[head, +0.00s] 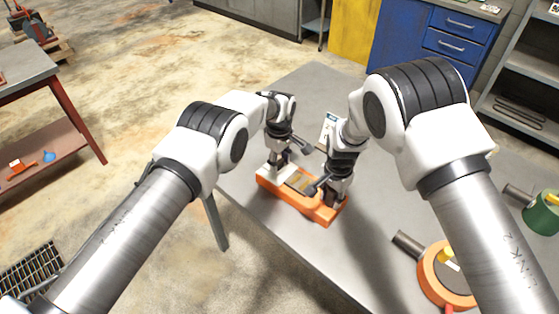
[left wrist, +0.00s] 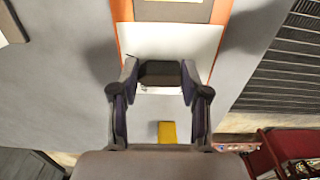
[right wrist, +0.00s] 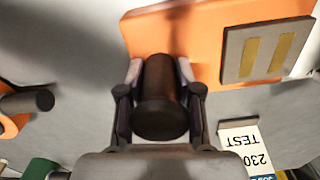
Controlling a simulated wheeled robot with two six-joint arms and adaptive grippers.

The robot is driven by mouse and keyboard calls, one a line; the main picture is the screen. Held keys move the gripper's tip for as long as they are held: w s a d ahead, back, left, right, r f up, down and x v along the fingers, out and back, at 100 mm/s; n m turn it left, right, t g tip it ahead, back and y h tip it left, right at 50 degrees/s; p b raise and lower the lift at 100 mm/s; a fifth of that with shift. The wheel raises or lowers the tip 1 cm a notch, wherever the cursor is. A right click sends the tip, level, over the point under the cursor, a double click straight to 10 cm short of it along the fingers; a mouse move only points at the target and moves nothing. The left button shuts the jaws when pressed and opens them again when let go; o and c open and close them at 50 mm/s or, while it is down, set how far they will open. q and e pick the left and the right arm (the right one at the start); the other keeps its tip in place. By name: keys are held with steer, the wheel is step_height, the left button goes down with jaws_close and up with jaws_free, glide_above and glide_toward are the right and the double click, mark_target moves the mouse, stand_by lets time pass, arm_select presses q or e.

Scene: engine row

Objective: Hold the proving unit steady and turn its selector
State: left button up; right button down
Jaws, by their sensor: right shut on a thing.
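The orange proving unit (head: 315,209) lies on the grey bench. It also shows in the right wrist view (right wrist: 215,35) and in the left wrist view (left wrist: 127,32). A grey plate with two gold strips (right wrist: 265,50) is on its top. My right gripper (right wrist: 158,68) is shut on a dark upright round knob (right wrist: 160,110) at the unit's near end. My left gripper (left wrist: 159,72) is at the other end, over a white panel (left wrist: 205,45). Its fingers stand open on either side of a dark block (left wrist: 160,73); contact cannot be told.
A printed card reading TEST 230 (right wrist: 245,145) lies beside the unit. An orange round object (head: 430,275) and a green one (head: 540,213) stand on the bench at right. The bench's left edge is close to the unit. Bare bench (head: 315,85) lies behind.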

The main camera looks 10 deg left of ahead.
mark_target(280, 162)
arm_select(q)
steer(key=shift+o, duration=1.4)
steer(key=shift+s+f, duration=0.1)
steer(key=shift+f, duration=0.1)
steer(key=shift+r, duration=0.1)
steer(key=shift+r, duration=0.25)
step_height(280, 162, up, 12)
steer(key=shift+f, duration=0.25)
arm_select(e)
steer(key=c, duration=0.7)
jaws_free()
